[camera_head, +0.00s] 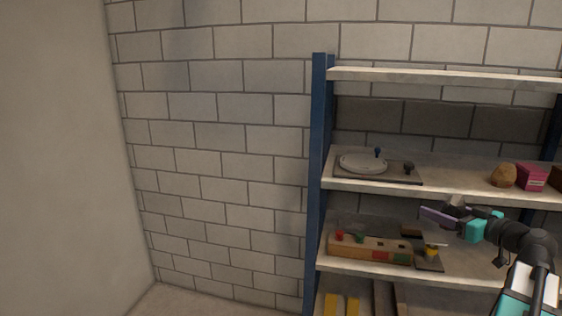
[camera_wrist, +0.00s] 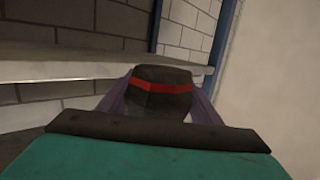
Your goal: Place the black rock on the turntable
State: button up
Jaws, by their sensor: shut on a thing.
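The black rock (camera_wrist: 162,92) has a red band across it and sits between the purple fingers of my gripper (camera_wrist: 160,104) in the wrist view. My gripper (camera_head: 440,214) is shut on it. In the head view it is in front of the shelf rack, below and to the right of the turntable; the rock is hard to make out there. The turntable (camera_head: 362,165) is a round grey disc on a dark base on the shelf level above my gripper, at its left end. A blue knob stands at its edge.
The turntable's shelf (camera_head: 450,181) also holds a black knob (camera_head: 408,167), a brown rock (camera_head: 503,175) and a pink box (camera_head: 531,177). The shelf below carries a wooden box with coloured buttons (camera_head: 368,248). A blue post (camera_head: 317,180) bounds the rack at left.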

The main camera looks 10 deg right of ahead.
jog(key=w+a+f+n+g+y, duration=0.1)
jog(key=a+f+n+g+y, duration=0.1)
jog(key=a+f, duration=0.5)
jog(key=w+a+f+n+g+y, duration=0.2)
jog(key=a+f, duration=0.6)
jog(key=a, duration=1)
jog(key=w+a+f+n+g+y, duration=0.1)
jog(key=a+f+n+g+y, duration=0.1)
jog(key=a+f, duration=0.5)
jog(key=a+n+y, duration=0.1)
jog(key=a+y, duration=0.1)
jog(key=a, duration=0.4)
jog(key=shift+w+f+n+y, duration=0.3)
jog(key=shift+f+y, duration=0.05)
jog(key=shift+y, duration=0.05)
jog(key=shift+s+f, duration=0.15)
jog(key=shift+f, duration=0.4)
jog(key=shift+s+f, duration=0.15)
jog(key=shift+f, duration=0.4)
jog(key=shift+d, duration=0.1)
